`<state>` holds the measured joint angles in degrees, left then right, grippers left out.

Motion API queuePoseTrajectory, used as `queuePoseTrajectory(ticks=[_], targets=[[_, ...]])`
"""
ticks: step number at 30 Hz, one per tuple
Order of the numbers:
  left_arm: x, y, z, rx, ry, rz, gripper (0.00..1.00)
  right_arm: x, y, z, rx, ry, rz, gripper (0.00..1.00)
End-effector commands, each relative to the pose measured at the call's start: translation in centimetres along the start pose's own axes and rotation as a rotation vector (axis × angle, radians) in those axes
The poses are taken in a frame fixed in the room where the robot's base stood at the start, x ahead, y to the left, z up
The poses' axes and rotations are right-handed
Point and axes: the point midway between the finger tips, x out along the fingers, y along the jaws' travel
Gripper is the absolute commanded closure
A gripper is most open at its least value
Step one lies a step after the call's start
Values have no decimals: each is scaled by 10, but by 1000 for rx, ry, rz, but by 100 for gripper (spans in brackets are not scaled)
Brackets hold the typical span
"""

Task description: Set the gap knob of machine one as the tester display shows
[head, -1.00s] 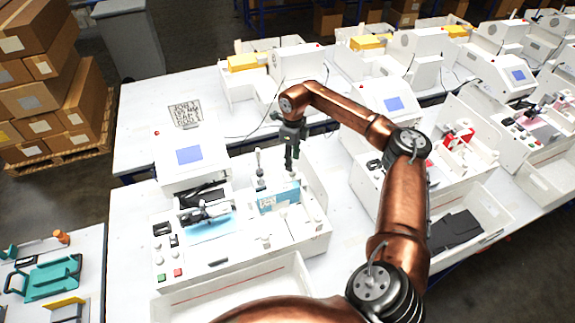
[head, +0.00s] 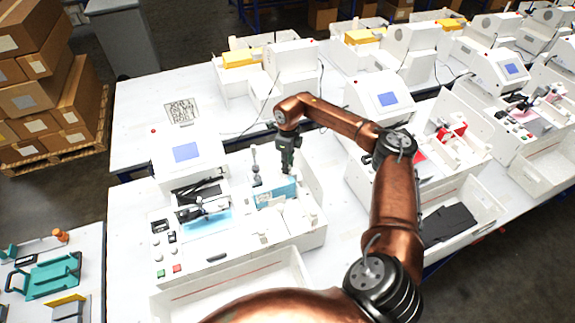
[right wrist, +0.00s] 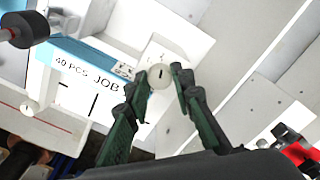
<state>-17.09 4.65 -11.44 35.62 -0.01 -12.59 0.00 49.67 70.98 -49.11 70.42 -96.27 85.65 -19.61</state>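Machine one (head: 215,262) looks to be the white machine at front left in the head view, with a blue-screened display (head: 187,152) behind it. The screen's writing is too small to read. My right gripper (head: 287,172) points down over the machine's right part, by a blue box. In the right wrist view a round white knob (right wrist: 160,77) with a dark slot mark lies between the fingertips of the right gripper (right wrist: 160,80). The fingers are apart, one on each side; I cannot tell whether they touch it. My left gripper is not clearly visible.
The blue box (right wrist: 80,62), with "40 PCS JOB" beside it, lies close to the left finger. A dark-knobbed lever (right wrist: 22,30) stands at upper left. A white tray (head: 235,285) lies in front of the machine. More machines stand to the right.

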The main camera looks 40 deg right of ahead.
Motion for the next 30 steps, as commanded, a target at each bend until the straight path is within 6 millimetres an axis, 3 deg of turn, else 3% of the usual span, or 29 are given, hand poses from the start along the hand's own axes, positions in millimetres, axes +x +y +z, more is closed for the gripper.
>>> queuePoseTrajectory(ticks=[9, 20, 30], targets=[[0, 2, 7, -2, -9, 2, 76, 0, 0, 0, 0, 0, 0, 100], [2, 2, 3, -1, -4, 2, 76, 0, 0, 1, 52, -1, 0, 100], [6, 2, 2, 0, -2, 2, 76, 0, 0, 1, 291, -3, -1, 100]])
